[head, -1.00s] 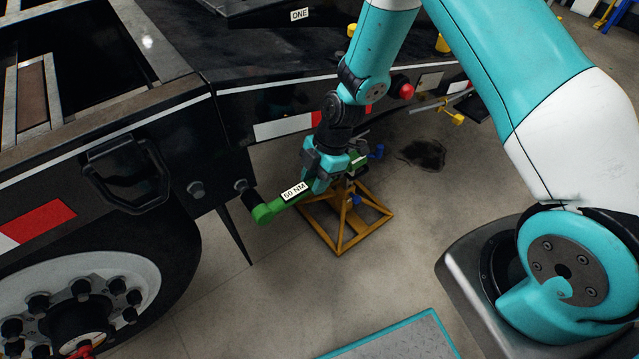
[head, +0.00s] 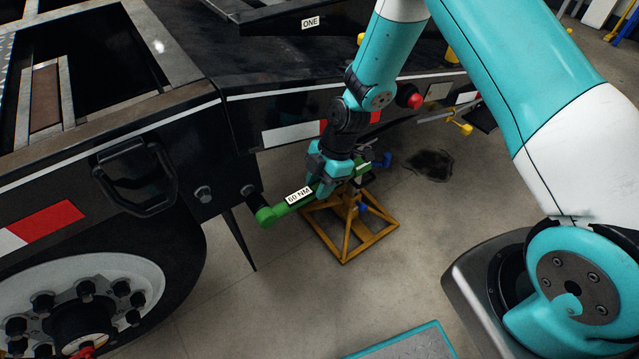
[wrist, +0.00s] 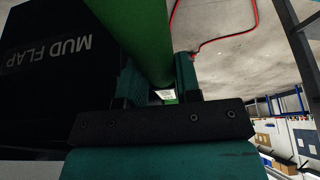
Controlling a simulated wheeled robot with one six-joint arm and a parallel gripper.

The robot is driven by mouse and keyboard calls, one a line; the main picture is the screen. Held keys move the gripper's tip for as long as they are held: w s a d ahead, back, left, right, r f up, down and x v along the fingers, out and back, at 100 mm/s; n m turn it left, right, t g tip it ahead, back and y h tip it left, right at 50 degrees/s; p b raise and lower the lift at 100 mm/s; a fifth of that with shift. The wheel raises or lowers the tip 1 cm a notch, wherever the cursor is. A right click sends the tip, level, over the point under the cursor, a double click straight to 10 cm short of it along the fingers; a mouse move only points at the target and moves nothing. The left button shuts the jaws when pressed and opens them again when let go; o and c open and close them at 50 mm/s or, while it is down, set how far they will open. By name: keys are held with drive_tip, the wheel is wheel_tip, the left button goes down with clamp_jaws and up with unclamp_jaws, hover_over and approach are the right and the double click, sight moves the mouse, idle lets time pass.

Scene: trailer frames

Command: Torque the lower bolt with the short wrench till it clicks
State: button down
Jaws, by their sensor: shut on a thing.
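The green wrench (head: 290,205), labelled 60 NM, reaches from my gripper (head: 325,180) left to the trailer's black plate. Its round head (head: 266,216) is at a dark cylindrical end (head: 251,193) on the plate; whether that is a socket over the bolt I cannot tell. A silver bolt (head: 203,194) shows bare to the left. My gripper is shut on the wrench handle. In the wrist view the green handle (wrist: 138,40) runs between my gripper's two fingers (wrist: 158,85). The bolt is not visible there.
A yellow stand (head: 345,258) is below my gripper, with blue and green parts at its top. The trailer wheel (head: 80,300) and hanging mud flap (head: 238,240) are at left. In the wrist view the mud flap (wrist: 45,90) fills the left. Bare floor lies in front.

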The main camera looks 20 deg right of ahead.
drive_tip(key=shift+w+a, duration=0.3)
drive_tip(key=shift+w, duration=0.6)
idle(0.7)
drive_tip(key=shift+f+b, duration=0.3)
drive_tip(key=shift+b, duration=0.2)
drive_tip(key=shift+f+y, duration=0.2)
drive_tip(key=shift+y, duration=0.2)
drive_tip(key=shift+d+f+b, duration=0.1)
drive_tip(key=shift+f+b, duration=0.05)
drive_tip(key=shift+b, duration=0.25)
drive_tip(key=shift+f+y+b, duration=0.3)
drive_tip(key=shift+b, duration=0.05)
drive_tip(key=shift+f+g+y+b, duration=0.4)
drive_tip(key=shift+f+y+b, duration=0.25)
drive_tip(key=shift+b, duration=0.25)
drive_tip(key=shift+s+a+f+g+y+b, duration=0.15)
drive_tip(key=shift+f+y+b, duration=0.3)
drive_tip(key=shift+f+b, duration=0.3)
drive_tip(key=shift+a+f+g+y+b, duration=0.15)
drive_tip(key=shift+f+y+b, duration=0.35)
drive_tip(key=shift+b, duration=0.4)
idle(0.7)
drive_tip(key=shift+r, duration=0.1)
